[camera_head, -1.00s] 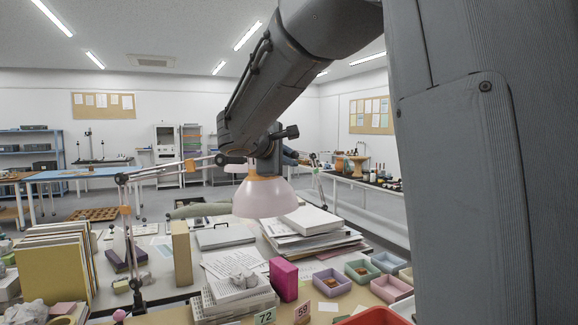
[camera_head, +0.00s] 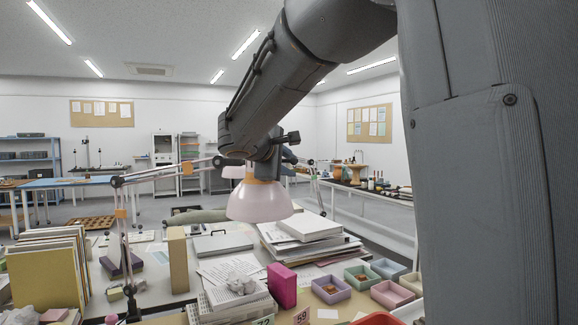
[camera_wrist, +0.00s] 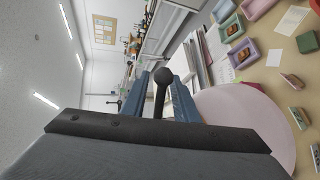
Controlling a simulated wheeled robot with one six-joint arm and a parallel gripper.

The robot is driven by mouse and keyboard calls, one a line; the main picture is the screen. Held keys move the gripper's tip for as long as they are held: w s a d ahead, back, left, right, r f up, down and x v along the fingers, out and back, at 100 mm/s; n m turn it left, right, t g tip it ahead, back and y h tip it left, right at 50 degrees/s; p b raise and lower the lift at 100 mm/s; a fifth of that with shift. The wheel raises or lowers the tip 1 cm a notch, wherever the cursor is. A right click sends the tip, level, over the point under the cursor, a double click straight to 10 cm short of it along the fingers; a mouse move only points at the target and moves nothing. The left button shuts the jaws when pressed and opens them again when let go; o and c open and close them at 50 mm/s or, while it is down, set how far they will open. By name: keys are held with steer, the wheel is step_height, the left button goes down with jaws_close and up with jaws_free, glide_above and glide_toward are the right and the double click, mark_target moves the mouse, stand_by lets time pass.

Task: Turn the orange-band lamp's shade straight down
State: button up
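The lamp's pale pink shade (camera_head: 260,203) hangs with its opening mostly downward, slightly tilted, and an orange band circles its neck. Its jointed arm (camera_head: 150,174) reaches in from the left with orange bands on it. My gripper (camera_wrist: 160,98) is at the top of the shade, with its blue fingers on both sides of a dark ball-ended handle (camera_wrist: 162,77). The fingers look shut on the handle's stem, but the exact contact is partly hidden. The shade's edge shows right of the fingers in the wrist view (camera_wrist: 245,120). My arm hides part of the neck in the head view.
Below the shade, the table bears a paper stack (camera_head: 310,240), a magenta box (camera_head: 282,285), a tan upright box (camera_head: 178,260) and several small trays (camera_head: 331,287). Upright folders (camera_head: 45,270) stand at the left. Another lamp arm (camera_head: 312,180) stands behind at the right.

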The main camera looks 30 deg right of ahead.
steer(key=shift+a, duration=0.1)
steer(key=b+v, duration=0.1)
steer(key=v, duration=0.6)
steer(key=shift+s+a+r, duration=0.15)
steer(key=shift+s+a, duration=0.05)
steer(key=shift+s, duration=0.05)
